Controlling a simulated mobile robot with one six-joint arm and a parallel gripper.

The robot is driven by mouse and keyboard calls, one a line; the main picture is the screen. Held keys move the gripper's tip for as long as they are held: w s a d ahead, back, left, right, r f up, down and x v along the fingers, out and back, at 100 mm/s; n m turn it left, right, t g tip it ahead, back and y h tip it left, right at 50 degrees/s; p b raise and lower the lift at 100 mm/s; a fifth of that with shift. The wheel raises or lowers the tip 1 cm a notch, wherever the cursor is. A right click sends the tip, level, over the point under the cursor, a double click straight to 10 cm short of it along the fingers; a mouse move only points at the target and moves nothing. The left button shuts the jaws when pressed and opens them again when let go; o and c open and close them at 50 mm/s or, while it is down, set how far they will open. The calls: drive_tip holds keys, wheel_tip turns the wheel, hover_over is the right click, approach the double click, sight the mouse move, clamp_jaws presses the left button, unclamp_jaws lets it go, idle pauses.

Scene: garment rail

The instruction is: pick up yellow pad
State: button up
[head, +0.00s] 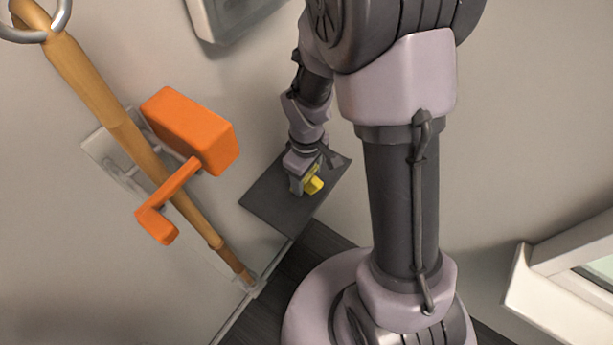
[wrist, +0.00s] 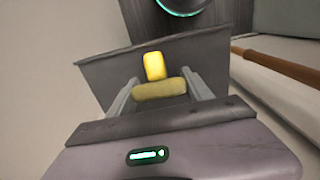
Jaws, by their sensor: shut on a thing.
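The yellow pad (head: 314,184) shows at my gripper (head: 304,180) in the head view, over a dark flat panel (head: 272,209). In the wrist view, a dull yellow bar (wrist: 160,90) lies across between the two fingers of my gripper (wrist: 158,88). A brighter yellow block (wrist: 154,66) shows just beyond the bar; I cannot tell if the two are one piece. My gripper is shut on the yellow pad. The dark panel (wrist: 205,66) is behind it in the wrist view. I cannot tell whether the pad touches the panel.
A wooden pole (head: 90,85) with a metal ring (head: 35,34) slants down at the left. A large orange block (head: 190,128) with a bent orange arm (head: 166,199) is beside it, left of my gripper. A white-framed opening (head: 570,290) is at the lower right.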

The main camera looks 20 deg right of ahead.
drive_tip(key=r, duration=0.1)
drive_tip(key=r+p, duration=0.1)
drive_tip(key=r, duration=0.1)
drive_tip(key=shift+s+r, duration=0.15)
drive_tip(key=shift+s, duration=0.2)
drive_tip(key=s+r+b, duration=0.1)
drive_tip(key=s+b, duration=1.1)
drive_tip(key=s, duration=0.3)
drive_tip(key=shift+s+a+b, duration=0.15)
drive_tip(key=shift+a+b, duration=0.15)
drive_tip(key=shift+a, duration=0.15)
drive_tip(key=shift+r, duration=0.1)
